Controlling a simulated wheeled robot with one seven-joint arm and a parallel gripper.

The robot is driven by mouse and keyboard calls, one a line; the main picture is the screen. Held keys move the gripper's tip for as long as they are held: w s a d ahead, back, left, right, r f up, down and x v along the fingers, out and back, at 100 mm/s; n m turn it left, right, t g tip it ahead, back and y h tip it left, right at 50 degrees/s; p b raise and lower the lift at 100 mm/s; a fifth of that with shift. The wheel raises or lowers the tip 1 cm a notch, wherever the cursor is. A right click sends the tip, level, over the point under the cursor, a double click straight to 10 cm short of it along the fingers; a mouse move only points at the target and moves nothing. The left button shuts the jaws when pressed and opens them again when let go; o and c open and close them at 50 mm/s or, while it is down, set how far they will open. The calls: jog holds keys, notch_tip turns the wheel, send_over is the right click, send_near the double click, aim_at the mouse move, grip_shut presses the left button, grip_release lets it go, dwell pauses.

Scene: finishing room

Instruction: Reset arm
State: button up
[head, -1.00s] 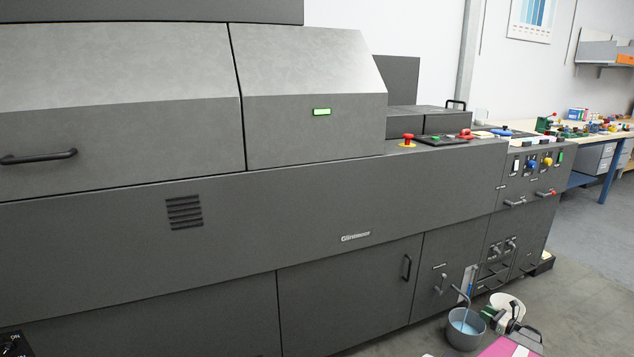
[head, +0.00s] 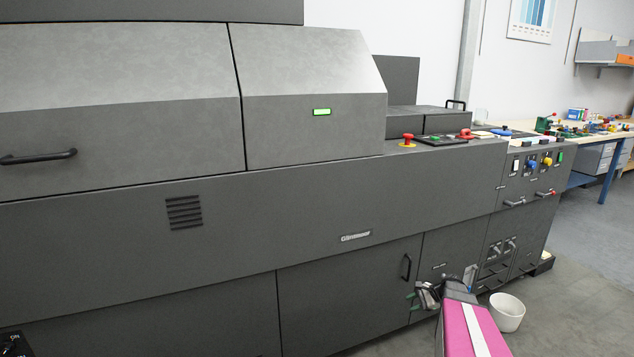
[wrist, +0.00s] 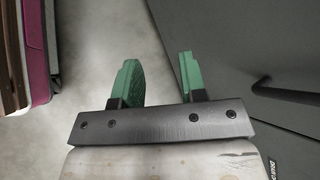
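My gripper (head: 411,301) shows in the head view low in front of the machine's lower doors, at the end of my magenta arm. In the wrist view its two green fingers (wrist: 158,66) stand apart with nothing between them. It is open and empty. Below and beyond the fingers I see grey floor and the dark machine panel to the right.
A long dark grey machine (head: 330,220) fills the left and middle. A door with a black handle (head: 406,267) is close to my gripper. A white bucket (head: 507,313) stands on the floor right of my arm. Open floor (head: 590,270) lies at the right.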

jog(key=s+a+r+n+g+h, duration=0.1)
jog(key=s+a+r+n+h, duration=0.3)
jog(key=s+a+r+n, duration=0.2)
jog(key=s+a+r+n+g+h, duration=0.1)
jog(key=s+a+r+n+h, duration=0.4)
jog(key=a, duration=0.8)
jog(key=s+r+n, duration=0.1)
jog(key=s+n, duration=0.2)
jog(key=s, duration=0.2)
jog(key=shift+s+a+r+g, duration=0.15)
jog(key=shift+s+r+g, duration=0.2)
jog(key=shift+r+g, duration=0.05)
